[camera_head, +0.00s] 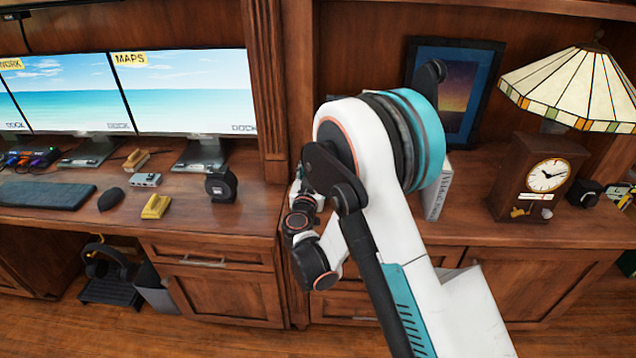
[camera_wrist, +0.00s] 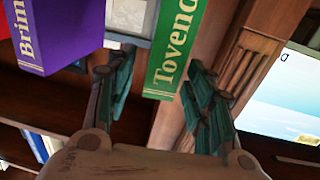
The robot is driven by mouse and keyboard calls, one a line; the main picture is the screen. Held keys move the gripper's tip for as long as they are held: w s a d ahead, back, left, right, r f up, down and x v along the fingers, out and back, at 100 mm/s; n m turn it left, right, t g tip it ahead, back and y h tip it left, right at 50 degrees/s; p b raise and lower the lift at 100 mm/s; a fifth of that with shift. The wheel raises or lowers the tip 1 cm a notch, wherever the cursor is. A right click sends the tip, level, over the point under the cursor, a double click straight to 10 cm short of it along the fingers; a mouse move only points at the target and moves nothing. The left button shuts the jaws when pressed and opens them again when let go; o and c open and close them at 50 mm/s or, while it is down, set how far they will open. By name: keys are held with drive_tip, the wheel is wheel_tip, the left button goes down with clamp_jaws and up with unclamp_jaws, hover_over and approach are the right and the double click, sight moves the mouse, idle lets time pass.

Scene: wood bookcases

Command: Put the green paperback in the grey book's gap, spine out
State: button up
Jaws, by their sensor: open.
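In the wrist view, a green book (camera_wrist: 174,45) with white lettering starting "Tovend" on its spine shows at the top centre. My gripper (camera_wrist: 157,84) is open, with its dark green-padded fingers spread below and to either side of the green book's lower end. Nothing is seen held between the fingers. Whether a finger touches the book cannot be told. The fingers cannot be made out in the head view. No book that is clearly the grey one, and no gap, can be identified.
A purple book (camera_wrist: 66,32) lettered "Brim" is left of the green one. Blue-and-white books (camera_wrist: 38,146) show lower left. A wood pillar (camera_wrist: 238,65) and a monitor (camera_wrist: 283,98) are at right. In the head view, a pale book (camera_head: 438,190), clock (camera_head: 540,185) and lamp (camera_head: 575,90) stand right.

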drive_tip(key=w, duration=0.1)
drive_tip(key=w+b, duration=0.1)
drive_tip(key=w, duration=0.2)
drive_tip(key=shift+w+d, duration=0.2)
drive_tip(key=shift+d, duration=0.05)
clamp_jaws()
